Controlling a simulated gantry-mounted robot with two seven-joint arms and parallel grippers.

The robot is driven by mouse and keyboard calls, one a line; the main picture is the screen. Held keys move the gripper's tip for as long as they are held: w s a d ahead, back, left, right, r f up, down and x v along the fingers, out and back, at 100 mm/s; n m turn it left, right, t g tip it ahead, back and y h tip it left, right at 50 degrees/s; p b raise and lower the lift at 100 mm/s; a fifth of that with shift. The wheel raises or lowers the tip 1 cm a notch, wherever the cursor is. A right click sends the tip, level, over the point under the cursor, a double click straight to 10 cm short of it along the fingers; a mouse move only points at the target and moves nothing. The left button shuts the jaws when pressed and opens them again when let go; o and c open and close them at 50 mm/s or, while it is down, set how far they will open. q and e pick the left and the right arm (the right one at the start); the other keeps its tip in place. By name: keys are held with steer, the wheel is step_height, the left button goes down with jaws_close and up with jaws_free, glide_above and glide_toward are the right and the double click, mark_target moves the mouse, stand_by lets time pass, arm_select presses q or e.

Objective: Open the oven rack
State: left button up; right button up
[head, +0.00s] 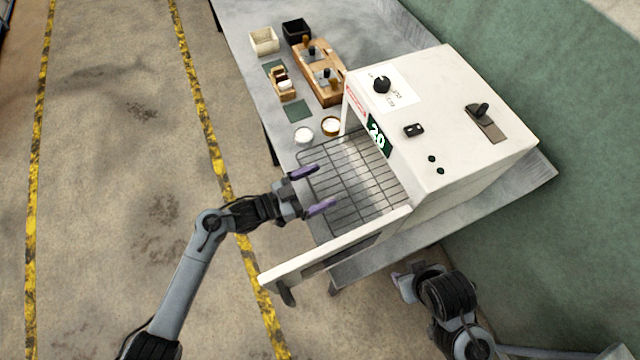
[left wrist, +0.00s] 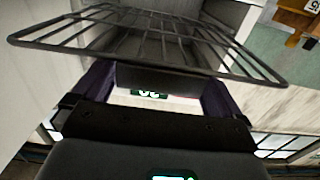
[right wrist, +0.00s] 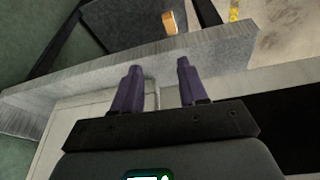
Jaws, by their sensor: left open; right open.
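The white oven (head: 450,110) stands on the metal table with its white door (head: 335,247) swung open toward the front left. The wire rack (head: 352,182) sticks well out of the oven opening, with its rear part under the oven's top. My left gripper (head: 325,187) is open at the rack's outer left part, with nothing seen between its fingers. In the left wrist view the rack (left wrist: 150,42) crosses just ahead of the fingers; whether they touch it I cannot tell. My right gripper (head: 403,284) is open and empty below the table's front edge, apart from the rack.
Two small bowls (head: 304,135) stand beside the oven opening. A wooden holder with shakers (head: 320,72), a small wooden box (head: 285,84), and white and black containers (head: 296,31) sit further back. The open door stands between the rack and my right arm. The floor at left is clear.

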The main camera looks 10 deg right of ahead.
arm_select(q)
steer(key=v, duration=1)
